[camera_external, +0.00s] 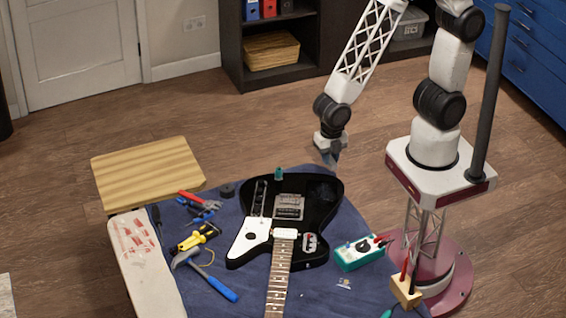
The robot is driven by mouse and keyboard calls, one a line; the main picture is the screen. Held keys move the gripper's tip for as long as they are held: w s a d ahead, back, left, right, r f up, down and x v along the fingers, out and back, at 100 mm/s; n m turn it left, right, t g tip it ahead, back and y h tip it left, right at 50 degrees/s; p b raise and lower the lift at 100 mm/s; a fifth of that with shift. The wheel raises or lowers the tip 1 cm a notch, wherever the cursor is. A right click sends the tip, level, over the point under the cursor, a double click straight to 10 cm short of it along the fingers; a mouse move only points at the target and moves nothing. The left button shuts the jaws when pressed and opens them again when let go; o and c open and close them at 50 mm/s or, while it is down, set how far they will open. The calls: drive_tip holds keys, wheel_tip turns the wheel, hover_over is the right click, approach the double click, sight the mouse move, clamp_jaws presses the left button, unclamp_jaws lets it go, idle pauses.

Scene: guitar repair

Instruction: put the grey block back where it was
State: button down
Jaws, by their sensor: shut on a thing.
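My gripper (330,157) is at the end of the raised arm, above and just behind the upper right edge of the black guitar body. It points down and is shut on a small grey thing, which looks like the grey block; its outline blends with the dark fingers. The black guitar (322,192) with a white pickguard lies on the blue cloth (350,225). A small dark grey piece (227,190) sits on the cloth left of the guitar; its exact shape is too small to tell.
A teal meter (359,252) stands right of the guitar. Red-handled pliers (195,198), a yellow-black tool (196,238) and a blue-handled hammer (208,276) lie on the left. A small teal-topped item (278,173) stands at the guitar's upper edge. A wooden stool (148,170) stands behind left.

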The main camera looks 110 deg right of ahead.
hover_over(305, 184)
drive_tip(key=shift+w+f, duration=0.15)
drive_tip(key=shift+f, duration=0.3)
idle(0.3)
drive_tip(key=shift+f, duration=1.75)
drive_tip(key=shift+f, duration=0.2)
drive_tip(key=c, duration=1)
unclamp_jaws()
drive_tip(key=shift+r, duration=0.2)
